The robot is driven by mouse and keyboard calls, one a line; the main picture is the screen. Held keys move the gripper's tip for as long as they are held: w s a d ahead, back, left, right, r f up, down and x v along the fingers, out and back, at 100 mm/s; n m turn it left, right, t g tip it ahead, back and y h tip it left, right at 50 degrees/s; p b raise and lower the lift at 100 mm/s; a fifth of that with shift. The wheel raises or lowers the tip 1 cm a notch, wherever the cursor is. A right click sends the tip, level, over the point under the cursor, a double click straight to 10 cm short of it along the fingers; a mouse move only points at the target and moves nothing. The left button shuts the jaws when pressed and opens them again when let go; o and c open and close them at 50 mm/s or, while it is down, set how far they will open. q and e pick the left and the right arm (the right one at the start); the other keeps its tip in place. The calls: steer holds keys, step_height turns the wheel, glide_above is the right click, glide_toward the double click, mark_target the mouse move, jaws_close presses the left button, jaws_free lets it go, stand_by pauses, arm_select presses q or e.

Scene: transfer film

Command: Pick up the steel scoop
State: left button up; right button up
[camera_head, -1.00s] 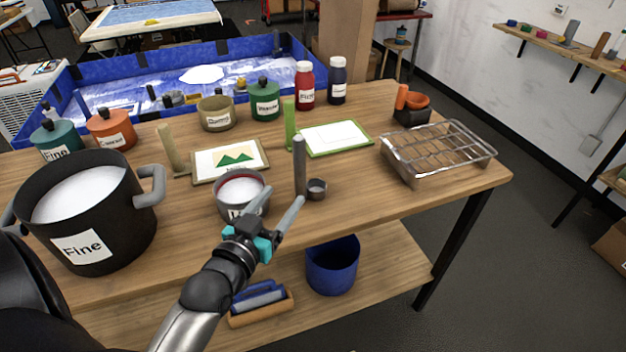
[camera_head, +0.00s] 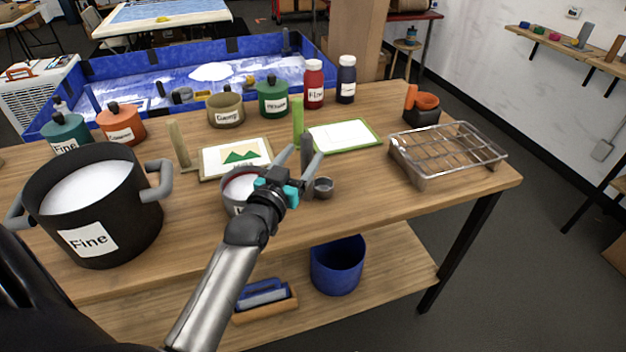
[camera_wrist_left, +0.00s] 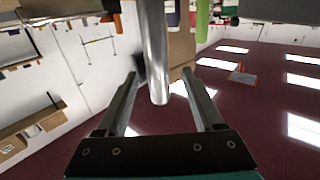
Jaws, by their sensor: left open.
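The steel scoop (camera_head: 323,187) rests on the table, its small round cup down and its grey handle standing upright. My left gripper (camera_head: 304,154) is open, its two fingers pointing at the handle from the front. In the left wrist view the shiny handle (camera_wrist_left: 154,45) hangs between the open fingers (camera_wrist_left: 160,78), with clear gaps on both sides. I cannot tell how deep the handle sits between the fingers. The gripper and wrist partly cover the handle and the small grey pot (camera_head: 232,190) to the left. My right gripper is not in view.
A black pot (camera_head: 135,215) of white material stands at the left. Two picture boards (camera_head: 212,172) (camera_head: 372,145) lie behind, with upright green and olive handles nearby. A wire rack (camera_head: 450,150) is at the right. The table front right of the scoop is clear.

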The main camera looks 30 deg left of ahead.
arm_select(q)
steer(key=shift+w+a+r, duration=0.1)
steer(key=shift+w+a, duration=0.05)
steer(key=shift+w, duration=1.2)
steer(key=shift+w+a+r, duration=0.1)
steer(key=shift+w+a, duration=0.05)
steer(key=shift+w, duration=1.15)
jaws_close()
